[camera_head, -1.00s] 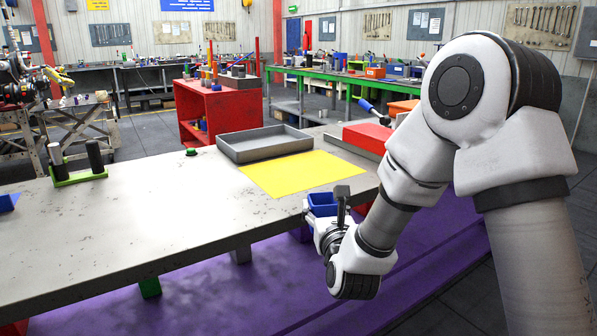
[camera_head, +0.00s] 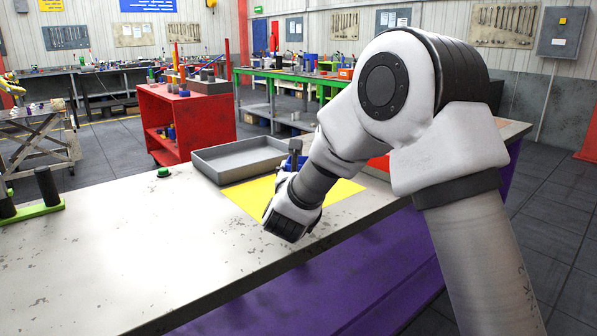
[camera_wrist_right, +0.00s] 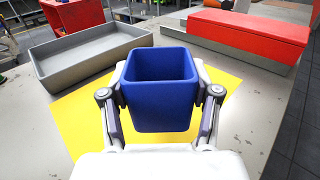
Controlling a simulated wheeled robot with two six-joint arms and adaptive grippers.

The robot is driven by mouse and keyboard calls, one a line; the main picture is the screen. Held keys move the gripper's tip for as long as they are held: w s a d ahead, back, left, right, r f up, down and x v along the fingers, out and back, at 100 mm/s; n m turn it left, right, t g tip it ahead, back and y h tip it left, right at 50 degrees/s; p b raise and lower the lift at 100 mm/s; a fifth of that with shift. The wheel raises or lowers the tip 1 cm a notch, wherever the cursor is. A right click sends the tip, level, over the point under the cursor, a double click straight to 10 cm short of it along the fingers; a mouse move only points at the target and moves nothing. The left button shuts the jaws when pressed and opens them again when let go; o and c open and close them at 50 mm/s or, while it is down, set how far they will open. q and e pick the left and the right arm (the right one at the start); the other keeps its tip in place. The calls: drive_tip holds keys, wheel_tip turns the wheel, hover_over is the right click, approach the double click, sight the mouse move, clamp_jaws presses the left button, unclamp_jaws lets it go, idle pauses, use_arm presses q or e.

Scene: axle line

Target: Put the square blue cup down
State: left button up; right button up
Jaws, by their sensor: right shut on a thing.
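The square blue cup (camera_wrist_right: 160,95) is upright between the two fingers of my right gripper (camera_wrist_right: 161,98) in the right wrist view. The gripper is shut on it. In the head view only a small part of the cup (camera_head: 291,163) shows behind my right wrist, over the yellow mat (camera_head: 342,188). The mat also shows around and below the cup in the right wrist view (camera_wrist_right: 80,118). I cannot tell whether the cup's base touches the mat. My left gripper is in neither current view.
A grey tray (camera_head: 203,168) lies behind the mat on the left. A red-topped box (camera_wrist_right: 250,32) stands to the right. A green button (camera_head: 163,172) and a green holder with dark cylinders (camera_head: 28,213) are farther left. The table's front left is clear.

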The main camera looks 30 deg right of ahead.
drive_tip(key=x, duration=0.3)
drive_tip(key=f+x, duration=0.1)
drive_tip(key=x, duration=0.3)
drive_tip(key=p+x, duration=0.1)
drive_tip(key=x, duration=0.3)
drive_tip(key=shift+w+f, duration=0.2)
drive_tip(key=shift+w, duration=0.05)
drive_tip(key=shift+f, duration=1.8)
drive_tip(key=shift+f+b, duration=0.15)
drive_tip(key=shift+b, duration=0.15)
drive_tip(key=o, duration=1.2)
drive_tip(key=shift+c, duration=0.2)
drive_tip(key=shift+r+p, duration=0.4)
drive_tip(key=shift+p, duration=0.15)
drive_tip(key=b+v, duration=0.1)
drive_tip(key=v, duration=1.1)
drive_tip(key=shift+f+b, duration=0.15)
drive_tip(key=shift+b, duration=0.25)
